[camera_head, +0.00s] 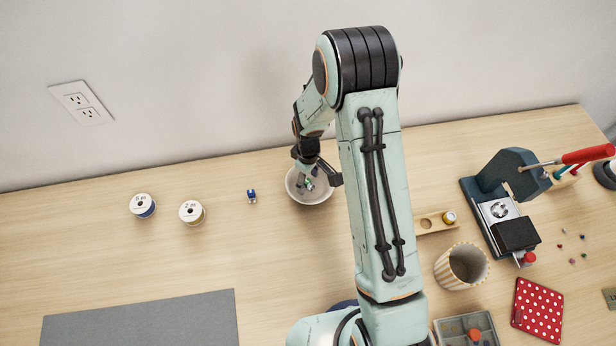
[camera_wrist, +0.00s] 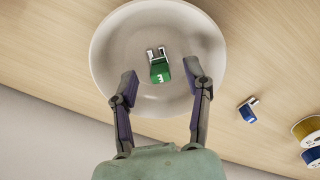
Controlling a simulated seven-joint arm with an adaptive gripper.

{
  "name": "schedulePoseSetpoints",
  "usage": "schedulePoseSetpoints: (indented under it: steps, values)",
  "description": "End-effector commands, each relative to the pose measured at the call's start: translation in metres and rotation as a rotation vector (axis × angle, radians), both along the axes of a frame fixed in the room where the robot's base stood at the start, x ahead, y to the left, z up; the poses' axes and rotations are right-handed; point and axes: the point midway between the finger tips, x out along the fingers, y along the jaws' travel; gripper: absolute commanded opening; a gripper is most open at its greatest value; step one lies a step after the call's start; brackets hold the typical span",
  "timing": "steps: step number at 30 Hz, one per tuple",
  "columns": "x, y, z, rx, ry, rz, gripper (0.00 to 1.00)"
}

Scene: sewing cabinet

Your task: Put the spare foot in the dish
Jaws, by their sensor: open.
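A green foot (camera_wrist: 160,68) with two metal prongs and a pale mark lies inside the white dish (camera_wrist: 112,50) in the wrist view. In the head view the dish (camera_head: 292,190) stands at the back of the table, partly hidden by my arm. My gripper (camera_wrist: 165,80) is open over the dish, its fingers on either side of and apart from the green foot. In the head view my gripper (camera_head: 318,177) is at the dish. A blue foot (camera_wrist: 247,110) with metal prongs lies on the table beside the dish; the head view also shows this blue foot (camera_head: 251,196).
Two thread spools (camera_head: 143,205) (camera_head: 192,212) stand left of the blue foot. A grey mat (camera_head: 140,322) lies at the front left. A striped cup (camera_head: 461,267), wooden holder (camera_head: 436,222), dark machine (camera_head: 502,205) and red dotted case (camera_head: 537,309) are at right.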

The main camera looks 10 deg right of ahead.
Motion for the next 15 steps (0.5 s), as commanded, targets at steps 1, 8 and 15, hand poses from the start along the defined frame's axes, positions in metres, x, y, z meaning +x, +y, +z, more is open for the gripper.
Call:
schedulePoseSetpoints:
  steps: [1, 8, 15]
  values:
    - [0.0, 0.0, 0.0, 0.0, 0.0, 0.0, 0.49]
    - [0.0, 0.0, 0.001, 0.0, 0.0, 0.0, 0.49]
    - [0.001, 0.0, 0.033, 0.0, -0.006, 0.0, 0.49]
